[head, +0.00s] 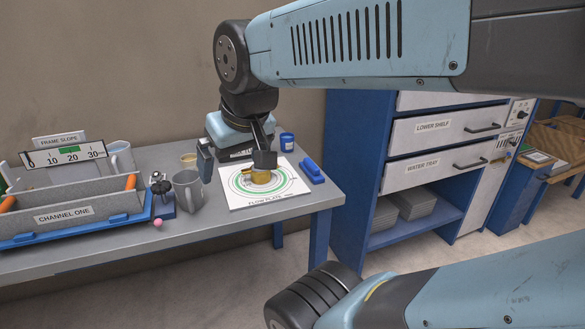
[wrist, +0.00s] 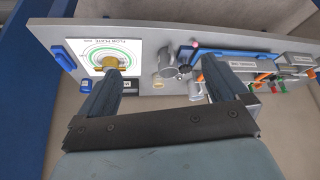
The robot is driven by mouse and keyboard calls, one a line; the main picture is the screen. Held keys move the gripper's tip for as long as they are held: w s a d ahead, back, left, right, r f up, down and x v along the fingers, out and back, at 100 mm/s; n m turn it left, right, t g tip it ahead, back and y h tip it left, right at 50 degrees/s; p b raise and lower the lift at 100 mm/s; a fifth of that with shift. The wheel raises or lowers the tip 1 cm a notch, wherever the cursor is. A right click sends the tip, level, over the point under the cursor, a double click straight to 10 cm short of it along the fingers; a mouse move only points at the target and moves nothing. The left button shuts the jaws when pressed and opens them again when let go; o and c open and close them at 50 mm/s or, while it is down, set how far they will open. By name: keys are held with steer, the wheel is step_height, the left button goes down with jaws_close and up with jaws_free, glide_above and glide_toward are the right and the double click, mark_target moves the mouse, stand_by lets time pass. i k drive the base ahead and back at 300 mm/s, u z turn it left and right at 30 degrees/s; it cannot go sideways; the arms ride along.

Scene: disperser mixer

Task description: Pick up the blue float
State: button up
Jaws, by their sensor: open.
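Two small blue things could be the float; I cannot tell which is meant. A low blue piece (head: 312,170) lies on the table just right of the white flow plate (head: 240,200); it also shows in the wrist view (wrist: 63,57). A small blue jar-like piece (head: 286,142) with a pale label stands behind the plate. My gripper (head: 236,157) is open and empty above the table, left of both blue things. Its fingers are spread wide in the wrist view (wrist: 160,66), with one finger before the plate's brass piece.
A grey mug (head: 187,190) stands left of the plate, beside a small dark-topped device (head: 161,192) and a pink ball (head: 158,223). The channel one tray (head: 75,228) fills the left. A blue drawer cabinet (head: 352,150) stands right of the table.

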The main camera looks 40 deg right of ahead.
mark_target(309, 167)
steer(key=u, duration=0.75)
steer(key=i, duration=0.15)
steer(key=z, duration=2.85)
steer(key=k, duration=0.65)
steer(key=u, duration=0.8)
steer(key=k, duration=0.65)
steer(key=u, duration=0.8)
steer(key=i, duration=1.35)
steer(key=z, duration=0.75)
